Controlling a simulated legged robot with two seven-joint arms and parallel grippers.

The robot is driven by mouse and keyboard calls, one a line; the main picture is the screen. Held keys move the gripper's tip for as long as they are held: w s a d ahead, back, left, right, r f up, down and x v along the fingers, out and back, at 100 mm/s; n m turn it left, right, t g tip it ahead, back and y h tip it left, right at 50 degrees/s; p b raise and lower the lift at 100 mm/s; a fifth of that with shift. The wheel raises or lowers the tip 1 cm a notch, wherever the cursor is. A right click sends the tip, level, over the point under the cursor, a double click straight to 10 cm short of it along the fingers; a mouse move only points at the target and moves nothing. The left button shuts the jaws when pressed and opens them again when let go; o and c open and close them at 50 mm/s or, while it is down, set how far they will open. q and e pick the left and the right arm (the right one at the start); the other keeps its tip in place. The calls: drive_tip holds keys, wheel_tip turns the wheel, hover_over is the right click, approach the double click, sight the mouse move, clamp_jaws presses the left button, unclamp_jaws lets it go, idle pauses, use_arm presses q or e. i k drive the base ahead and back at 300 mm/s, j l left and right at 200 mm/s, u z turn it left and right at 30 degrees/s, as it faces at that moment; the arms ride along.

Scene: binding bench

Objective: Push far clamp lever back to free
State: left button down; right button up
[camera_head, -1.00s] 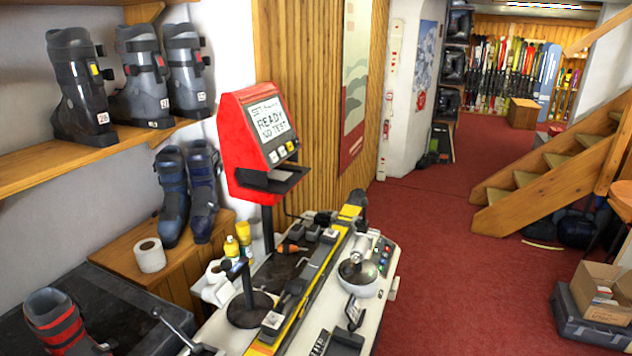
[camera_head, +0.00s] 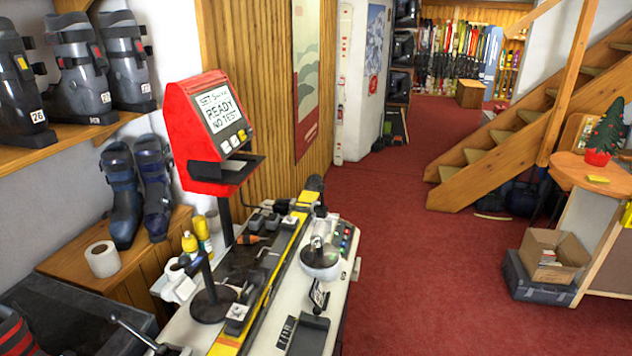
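The binding bench (camera_head: 338,270) stands at the lower middle, with a yellow and black ski (camera_head: 268,290) lying along it. At the ski's far end is a dark upright part (camera_head: 315,184); I cannot tell whether it is the far clamp lever or how it is set. A silver round-based device (camera_head: 320,262) stands beside the ski on the right. A lever with a dark knob (camera_head: 130,331) sticks up at the near left of the bench. Neither of my grippers shows.
A red tester screen (camera_head: 210,130) reading "READY" stands on a post left of the bench. Ski boots (camera_head: 122,200) and a paper roll (camera_head: 102,259) sit at left. Red carpet (camera_head: 430,270) is clear to the right, up to a cardboard box (camera_head: 552,257) and wooden stairs (camera_head: 500,150).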

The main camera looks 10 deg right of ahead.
sight(321, 187)
drive_tip(key=i+l+z, duration=0.4)
drive_tip(key=l, duration=0.3)
drive_tip(key=i+l+z, duration=0.3)
drive_tip(key=l+z, duration=0.15)
drive_tip(key=l, duration=0.25)
drive_tip(key=i+l+z, duration=0.4)
drive_tip(key=i+l+u, duration=0.15)
drive_tip(key=i, duration=0.3)
drive_tip(key=i+l+u, duration=0.15)
drive_tip(key=i, duration=0.3)
drive_tip(key=i+l+u, duration=0.1)
drive_tip(key=i, duration=0.35)
drive_tip(key=l, duration=0.1)
